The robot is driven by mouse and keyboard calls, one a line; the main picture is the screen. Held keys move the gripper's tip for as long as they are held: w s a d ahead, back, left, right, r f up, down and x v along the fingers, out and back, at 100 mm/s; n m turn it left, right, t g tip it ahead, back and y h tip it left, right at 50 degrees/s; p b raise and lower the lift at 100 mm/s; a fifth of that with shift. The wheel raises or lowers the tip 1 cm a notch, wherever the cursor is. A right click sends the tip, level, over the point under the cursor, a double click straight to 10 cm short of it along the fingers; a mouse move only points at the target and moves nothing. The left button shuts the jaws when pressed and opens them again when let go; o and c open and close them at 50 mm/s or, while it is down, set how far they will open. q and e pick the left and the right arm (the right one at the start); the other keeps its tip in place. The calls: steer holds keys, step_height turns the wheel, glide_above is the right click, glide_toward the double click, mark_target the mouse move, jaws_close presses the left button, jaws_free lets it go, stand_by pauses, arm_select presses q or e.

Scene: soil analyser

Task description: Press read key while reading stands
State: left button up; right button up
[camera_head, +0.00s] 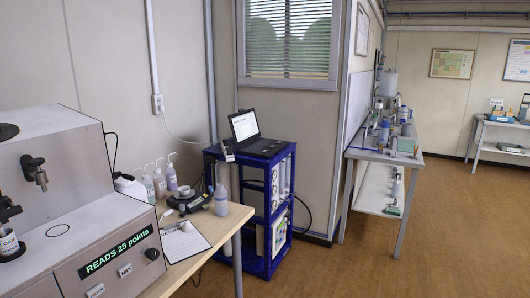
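The soil analyser (100,225) is a large white and grey box at the left, cut off by the left and bottom edges. Its green-lit display (117,252) shows "READS 25 points". Below the display are two small white labels, one seeming to say "MIX" (125,270) and another (95,290) too small to read surely. Which key is the read key I cannot tell. A dark knob (152,254) is right of the display. A cup labelled "LOAM" (8,243) sits in a round opening at the left edge. Neither of my grippers is in view.
A wooden bench (222,230) beside the analyser holds bottles, a small device and a clipboard (183,241). A blue cart (262,215) with a laptop (256,138) stands behind it. Another bench (385,157) is against the wall. The floor at right is clear.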

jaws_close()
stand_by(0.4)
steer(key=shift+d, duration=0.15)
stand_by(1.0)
